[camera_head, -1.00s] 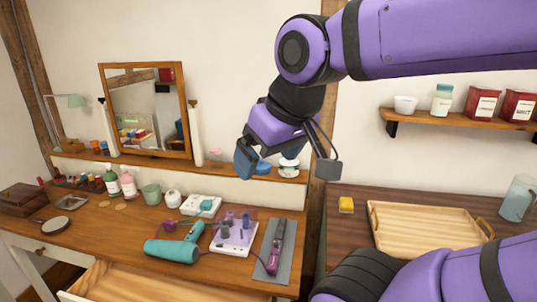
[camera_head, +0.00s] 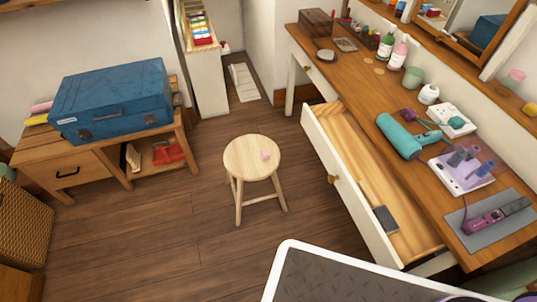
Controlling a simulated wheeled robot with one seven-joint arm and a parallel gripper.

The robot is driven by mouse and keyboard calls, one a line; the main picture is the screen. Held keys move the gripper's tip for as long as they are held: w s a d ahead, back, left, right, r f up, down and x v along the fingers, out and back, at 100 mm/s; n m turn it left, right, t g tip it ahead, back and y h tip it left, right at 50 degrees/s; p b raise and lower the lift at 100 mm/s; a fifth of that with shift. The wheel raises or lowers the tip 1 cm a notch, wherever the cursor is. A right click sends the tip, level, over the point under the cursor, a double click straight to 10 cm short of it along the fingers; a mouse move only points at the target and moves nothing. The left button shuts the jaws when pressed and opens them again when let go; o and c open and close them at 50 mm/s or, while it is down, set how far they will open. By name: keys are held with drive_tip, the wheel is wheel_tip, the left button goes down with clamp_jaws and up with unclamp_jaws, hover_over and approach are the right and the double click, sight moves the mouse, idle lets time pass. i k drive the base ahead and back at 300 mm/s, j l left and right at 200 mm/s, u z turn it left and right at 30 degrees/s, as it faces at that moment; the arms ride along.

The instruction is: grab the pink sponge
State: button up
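A small pink object (camera_head: 265,155) lies on the round seat of the wooden stool (camera_head: 243,160), right of the seat's centre. It looks like the pink sponge, but it is too small to be sure. It lies in the open, with nothing touching it from above. My gripper is out of the picture now, so its opening and its place relative to the stool do not show.
The open drawer (camera_head: 352,170) of the dressing table (camera_head: 345,78) juts out right of the stool. A blue suitcase (camera_head: 112,100) sits on a low wooden bench (camera_head: 40,150) at left. The floor (camera_head: 160,228) around the stool is clear.

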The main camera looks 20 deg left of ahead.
sight(265, 156)
drive_tip(key=j+u, duration=0.1)
drive_tip(key=u, duration=0.3)
drive_tip(key=i+u, duration=0.1)
drive_tip(key=u, duration=0.3)
drive_tip(key=i+j+u, duration=0.1)
drive_tip(key=u, duration=0.7)
drive_tip(key=i, duration=1.15)
drive_tip(key=j+u, duration=0.05)
